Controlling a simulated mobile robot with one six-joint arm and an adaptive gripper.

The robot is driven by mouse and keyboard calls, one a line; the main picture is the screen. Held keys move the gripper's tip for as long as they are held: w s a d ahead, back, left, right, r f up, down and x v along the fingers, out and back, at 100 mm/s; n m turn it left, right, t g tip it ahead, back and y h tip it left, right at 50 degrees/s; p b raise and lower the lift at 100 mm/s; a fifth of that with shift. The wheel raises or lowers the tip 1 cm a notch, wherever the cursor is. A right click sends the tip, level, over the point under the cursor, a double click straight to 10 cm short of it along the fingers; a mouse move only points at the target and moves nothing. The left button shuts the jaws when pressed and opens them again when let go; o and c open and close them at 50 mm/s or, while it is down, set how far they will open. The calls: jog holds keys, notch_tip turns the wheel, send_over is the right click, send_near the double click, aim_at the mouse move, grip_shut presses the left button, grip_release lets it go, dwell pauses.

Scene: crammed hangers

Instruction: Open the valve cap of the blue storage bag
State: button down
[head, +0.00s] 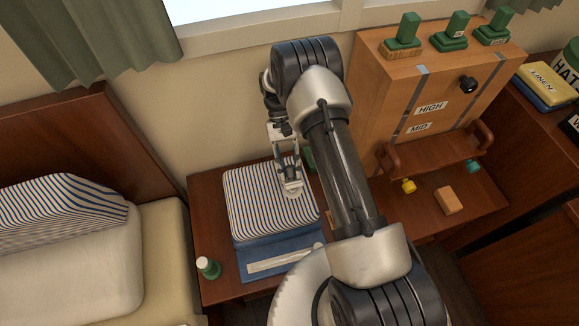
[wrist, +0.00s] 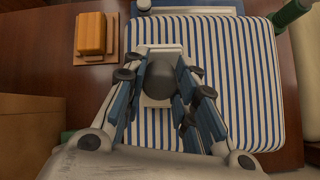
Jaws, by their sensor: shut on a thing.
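The storage bag (head: 250,205) lies flat on the wooden table, with a blue-and-white striped body and a plain blue end (head: 250,275) bearing a long white strip. The striped body fills much of the wrist view (wrist: 245,85). My gripper (head: 290,185) points down over the bag's right part. In the wrist view my gripper (wrist: 162,75) is closed around a dark grey rounded valve cap (wrist: 159,82). A pale squarish base (wrist: 154,102) shows under the cap. The cap looks seated over this base; I cannot tell whether it has turned. The fingers hide the cap in the head view.
A green bottle with a white top (head: 208,268) stands at the table's front left. A bed (head: 165,250) is at the left. An orange block (wrist: 91,33) lies beside the bag. A wooden cabinet (head: 400,100) and shelf stand at the right.

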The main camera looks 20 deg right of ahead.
aim_at(290, 166)
jog(key=c, duration=1.3)
grip_release()
notch_tip(290, 166, up, 10)
